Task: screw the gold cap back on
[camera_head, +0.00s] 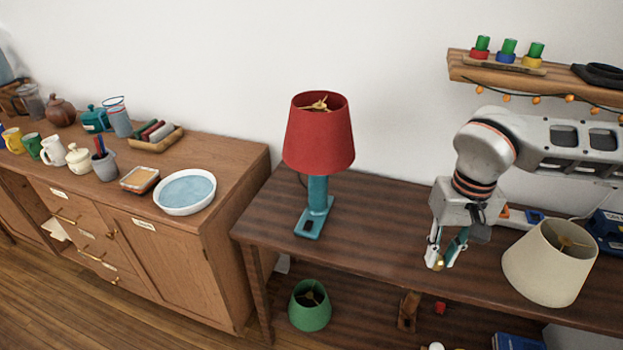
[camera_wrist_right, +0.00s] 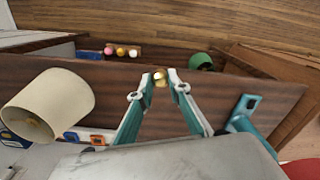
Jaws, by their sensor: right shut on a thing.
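A small round gold cap (camera_head: 439,265) is held between the fingertips of my right gripper (camera_head: 441,260), above the dark wooden table. In the wrist view my right gripper (camera_wrist_right: 163,76) is shut on the gold cap (camera_wrist_right: 160,78). A lamp with a red shade (camera_head: 319,140) and a teal base (camera_head: 317,208) stands upright on the table, to the left of my right gripper. Gold fittings (camera_head: 319,104) show inside the shade's open top; the thread is too small to make out. The teal base (camera_wrist_right: 241,116) also shows in the wrist view. My left gripper is not in view.
A loose cream shade (camera_head: 549,262) stands on the table right of my right gripper. A green shade (camera_head: 310,305) is below the tabletop. A wooden shelf (camera_head: 530,74) hangs above my right arm. The table between lamp and gripper is clear.

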